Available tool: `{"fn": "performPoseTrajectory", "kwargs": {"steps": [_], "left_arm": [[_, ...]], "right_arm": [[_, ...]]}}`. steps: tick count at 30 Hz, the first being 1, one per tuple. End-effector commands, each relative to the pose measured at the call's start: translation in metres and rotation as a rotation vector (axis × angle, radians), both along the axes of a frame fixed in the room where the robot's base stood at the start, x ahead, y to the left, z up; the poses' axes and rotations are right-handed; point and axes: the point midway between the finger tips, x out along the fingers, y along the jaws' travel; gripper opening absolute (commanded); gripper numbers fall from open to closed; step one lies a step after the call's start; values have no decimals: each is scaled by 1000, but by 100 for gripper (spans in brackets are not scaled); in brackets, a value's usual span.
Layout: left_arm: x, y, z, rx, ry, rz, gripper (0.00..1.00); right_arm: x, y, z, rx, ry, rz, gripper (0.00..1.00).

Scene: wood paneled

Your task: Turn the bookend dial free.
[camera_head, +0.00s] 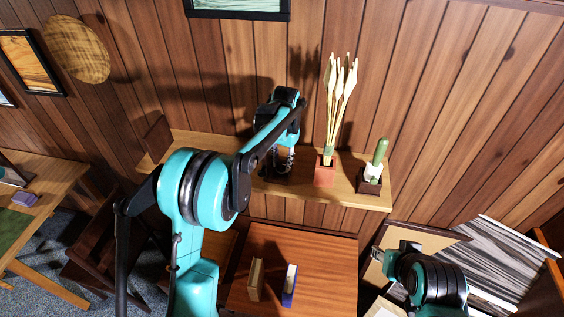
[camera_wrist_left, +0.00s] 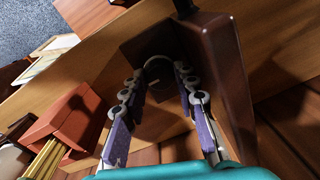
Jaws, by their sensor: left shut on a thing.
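The dark brown bookend (camera_wrist_left: 222,75) has a tall upright plate and a flat base in the left wrist view. A dark round dial (camera_wrist_left: 158,72) with a pale ring sits at the base. My left gripper (camera_wrist_left: 157,88) has its two purple-padded fingers on either side of the dial, shut on it. In the head view my left gripper (camera_head: 284,160) reaches down to the wooden shelf (camera_head: 225,148), and my arm hides most of the bookend. My right gripper (camera_head: 382,258) is at the lower right, away from the shelf; its fingers are unclear.
A terracotta pot (camera_head: 325,170) with dried stems stands just right of my left gripper. Below, two books (camera_head: 289,284) stand on a reddish wooden surface (camera_head: 325,265). The panelled wall is close behind.

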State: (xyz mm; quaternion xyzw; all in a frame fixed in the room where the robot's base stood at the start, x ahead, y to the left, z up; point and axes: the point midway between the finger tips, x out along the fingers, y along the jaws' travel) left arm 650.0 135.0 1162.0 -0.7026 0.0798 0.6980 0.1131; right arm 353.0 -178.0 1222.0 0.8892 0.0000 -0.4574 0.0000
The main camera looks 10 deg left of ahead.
Motion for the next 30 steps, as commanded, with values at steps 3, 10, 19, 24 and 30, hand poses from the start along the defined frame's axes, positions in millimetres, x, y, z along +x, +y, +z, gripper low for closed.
{"fn": "performPoseTrajectory", "kwargs": {"steps": [3,10,19,24,30], "left_arm": [[0,0,0,0,0,-1,0],[0,0,0,0,0,0,50],[0,0,4,1,0,1,50],[0,-1,25,1,0,1,50],[-1,-3,58,0,0,0,50]], "right_arm": [[0,0,0,0,0,0,40],[0,0,0,0,0,0,40],[0,0,0,0,0,0,40],[0,0,0,0,0,0,40],[0,0,0,0,0,0,40]]}}
